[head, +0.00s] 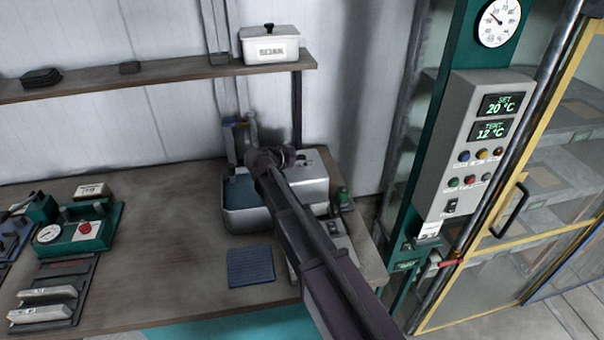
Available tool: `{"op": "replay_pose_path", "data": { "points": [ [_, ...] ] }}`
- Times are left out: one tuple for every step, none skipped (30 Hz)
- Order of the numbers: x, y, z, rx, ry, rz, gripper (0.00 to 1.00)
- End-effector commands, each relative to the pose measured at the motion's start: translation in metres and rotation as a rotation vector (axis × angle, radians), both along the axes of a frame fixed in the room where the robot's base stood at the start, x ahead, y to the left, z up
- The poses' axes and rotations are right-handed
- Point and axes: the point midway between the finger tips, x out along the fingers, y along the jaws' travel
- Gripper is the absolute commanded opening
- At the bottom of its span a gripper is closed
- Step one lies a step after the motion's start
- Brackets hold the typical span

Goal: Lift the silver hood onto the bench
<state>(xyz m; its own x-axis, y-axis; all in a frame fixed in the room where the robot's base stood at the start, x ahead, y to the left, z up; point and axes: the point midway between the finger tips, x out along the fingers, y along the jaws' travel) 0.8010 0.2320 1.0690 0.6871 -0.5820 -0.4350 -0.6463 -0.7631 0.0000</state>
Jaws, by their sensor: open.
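The silver hood (314,177) is a metal box shape on the wooden bench (165,240), in the middle of the head view. It sits at the right side of a silver tub (243,221) with a dark blue inside; I cannot tell whether it rests on the tub or the bench. My arm crosses in front and hides the hood's left part. My gripper (269,160) is at the arm's far end, over the tub and beside the hood's left side. It is open, but its fingers are dark and hard to make out. I see nothing held in it.
A shelf (160,80) with a white lidded box (270,45) runs above the bench. A blue ribbed pad (250,266) lies in front of the tub. A green gauge device (80,228) stands left; bench between is clear. A control cabinet (470,150) stands right.

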Motion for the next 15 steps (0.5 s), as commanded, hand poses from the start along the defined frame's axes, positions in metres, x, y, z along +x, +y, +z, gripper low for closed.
{"op": "replay_pose_path", "data": {
  "points": [
    [-0.0001,0.0001,0.0000,0.000,0.000,0.000,0.82],
    [0.0000,0.0002,0.0000,0.000,0.000,0.000,0.73],
    [0.0000,0.0002,0.0000,0.000,0.000,0.000,0.61],
    [0.0000,0.0002,0.0000,0.000,0.000,0.000,0.52],
    [0.0000,0.0002,0.0000,0.000,0.000,0.000,0.43],
    [0.0000,0.0002,0.0000,0.000,0.000,0.000,0.32],
    [0.0000,0.0003,0.0000,0.000,0.000,0.000,0.23],
    [0.0000,0.0003,0.0000,0.000,0.000,0.000,0.14],
    [0.0000,0.0003,0.0000,0.000,0.000,0.000,0.02],
    [0.0000,0.0003,0.0000,0.000,0.000,0.000,0.00],
    [-0.0001,0.0003,-0.0001,0.000,0.000,0.000,0.00],
    [0.0000,0.0003,0.0001,0.000,0.000,0.000,0.00],
    [0.0000,0.0003,0.0001,0.000,0.000,0.000,0.00],
    [0.0000,0.0003,0.0001,0.000,0.000,0.000,0.00],
    [0.0000,0.0003,0.0001,0.000,0.000,0.000,0.00]
  ]
}}
